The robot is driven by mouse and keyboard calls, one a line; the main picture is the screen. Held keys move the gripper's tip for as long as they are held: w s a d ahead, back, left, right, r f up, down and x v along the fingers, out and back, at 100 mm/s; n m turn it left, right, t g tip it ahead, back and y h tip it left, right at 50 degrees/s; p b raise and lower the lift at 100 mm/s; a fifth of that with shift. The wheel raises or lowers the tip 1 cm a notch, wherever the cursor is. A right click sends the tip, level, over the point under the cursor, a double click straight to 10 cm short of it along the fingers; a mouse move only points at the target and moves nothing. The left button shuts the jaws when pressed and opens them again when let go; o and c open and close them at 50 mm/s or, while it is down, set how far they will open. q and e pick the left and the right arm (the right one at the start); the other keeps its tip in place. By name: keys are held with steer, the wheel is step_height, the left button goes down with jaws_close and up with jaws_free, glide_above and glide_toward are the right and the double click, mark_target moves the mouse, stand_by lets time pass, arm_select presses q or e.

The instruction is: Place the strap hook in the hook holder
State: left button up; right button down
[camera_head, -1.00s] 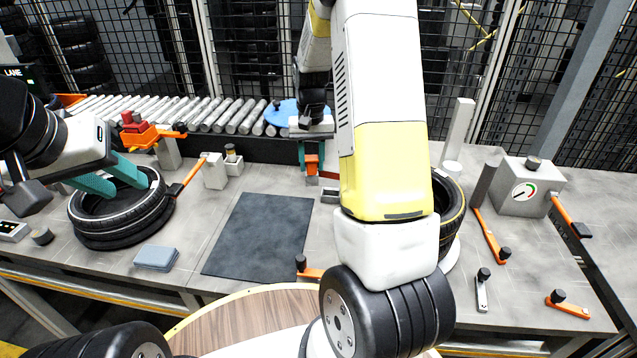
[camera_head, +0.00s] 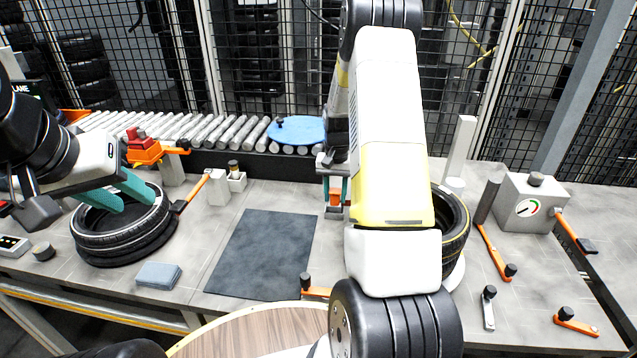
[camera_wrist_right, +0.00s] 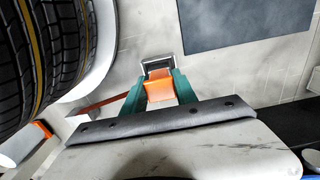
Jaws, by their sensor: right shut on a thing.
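My right gripper (camera_head: 335,197) has its teal fingers shut on an orange block-like piece, which I take as the strap hook (camera_wrist_right: 160,91). In the right wrist view, the hook sits between the fingertips (camera_wrist_right: 159,92). A small grey open-topped box, apparently the hook holder (camera_wrist_right: 156,64), shows right at the hook's far end. I cannot tell whether the hook is inside it or just above. In the head view my right arm and gripper mostly hide the holder. My left gripper (camera_head: 118,193) is open, its teal fingers apart over the stacked tyres (camera_head: 120,242) at left.
A dark mat (camera_head: 262,255) lies left of the holder. A tyre (camera_head: 453,225) stands close on the right, partly behind my arm. The roller conveyor (camera_head: 225,133) with a blue disc (camera_head: 297,130) runs behind. A gauge box (camera_head: 527,203) and orange-handled levers are at right.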

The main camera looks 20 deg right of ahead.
steer(key=shift+f, duration=0.25)
steer(key=c, duration=1)
jaws_free()
steer(key=shift+o, duration=0.2)
steer(key=s+a+r+n+t, duration=0.1)
steer(key=s+a+r, duration=0.1)
steer(key=r, duration=0.8)
steer(key=s+a+r+t, duration=0.1)
steer(key=s+a+r, duration=0.1)
steer(key=r, duration=0.8)
steer(key=s+a+r+n+t+y, duration=0.1)
steer(key=s+a+r, duration=0.3)
steer(key=s, duration=0.7)
steer(key=s+a+r+n+t+y, duration=0.1)
steer(key=s+a+r+n+t, duration=0.2)
steer(key=s, duration=0.8)
steer(key=a+r, duration=0.2)
steer(key=a, duration=0.1)
steer(key=shift+s+a+n, duration=0.25)
steer(key=shift+s+n, duration=0.05)
steer(key=shift+n, duration=0.1)
